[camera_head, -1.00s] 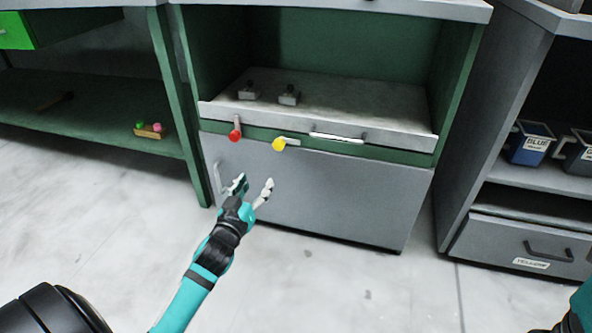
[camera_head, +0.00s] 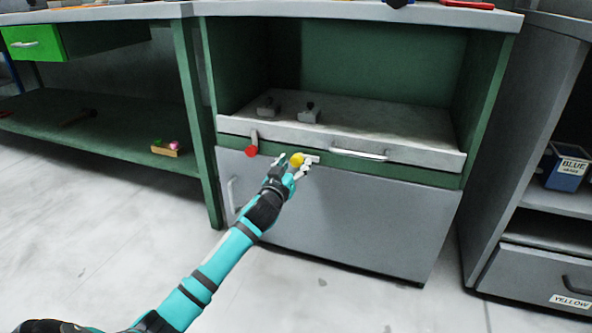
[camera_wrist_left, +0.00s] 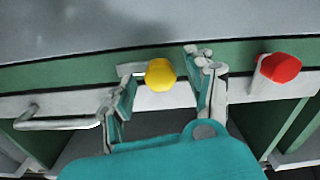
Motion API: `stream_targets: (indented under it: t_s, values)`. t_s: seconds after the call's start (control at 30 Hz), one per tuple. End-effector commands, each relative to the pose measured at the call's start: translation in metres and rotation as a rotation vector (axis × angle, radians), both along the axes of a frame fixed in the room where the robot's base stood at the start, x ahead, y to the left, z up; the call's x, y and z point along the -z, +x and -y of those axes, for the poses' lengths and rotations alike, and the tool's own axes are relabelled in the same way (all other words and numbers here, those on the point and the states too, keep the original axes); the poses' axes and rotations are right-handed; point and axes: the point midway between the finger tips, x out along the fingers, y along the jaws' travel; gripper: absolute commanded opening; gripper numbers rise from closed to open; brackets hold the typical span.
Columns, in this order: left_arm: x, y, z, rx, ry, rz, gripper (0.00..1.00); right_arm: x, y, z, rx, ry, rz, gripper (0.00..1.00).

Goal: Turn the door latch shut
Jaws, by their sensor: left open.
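A yellow-knobbed latch (camera_head: 297,160) sits on the green rail above the grey door (camera_head: 340,215); its pale lever lies about level, pointing right. A red-knobbed latch (camera_head: 251,151) is to its left, with its lever pointing up. My left gripper (camera_head: 293,166) is open at the yellow knob, partly covering it. In the left wrist view, the yellow knob (camera_wrist_left: 160,74) shows between the spread fingers (camera_wrist_left: 163,80), and the red knob (camera_wrist_left: 281,68) is outside them to the right. Contact with the yellow knob cannot be told. The right gripper is out of view.
A pale bar handle (camera_head: 358,154) is on the tray front (camera_head: 420,152), right of the yellow latch. The door's own handle (camera_head: 232,195) is at its left. Two small grey blocks stand on the tray. The floor before the door is clear.

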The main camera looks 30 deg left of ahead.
Motion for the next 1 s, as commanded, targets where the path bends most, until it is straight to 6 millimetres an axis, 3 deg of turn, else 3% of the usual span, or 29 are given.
stream_targets:
  t_s: [0.2, 0.5, 0.9, 1.0]
  values:
    - [0.0, 0.015, -0.004, 0.0, -0.001, 0.0, 0.55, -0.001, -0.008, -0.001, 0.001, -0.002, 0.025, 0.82]
    - [0.0, 0.016, -0.004, 0.0, 0.0, -0.001, 0.54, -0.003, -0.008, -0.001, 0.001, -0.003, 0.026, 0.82]
    - [0.0, 0.016, -0.004, 0.0, 0.0, -0.001, 0.02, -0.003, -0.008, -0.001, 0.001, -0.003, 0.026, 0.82]
    - [0.0, 0.016, -0.004, 0.0, 0.001, -0.001, 0.0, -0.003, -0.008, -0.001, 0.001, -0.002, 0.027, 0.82]
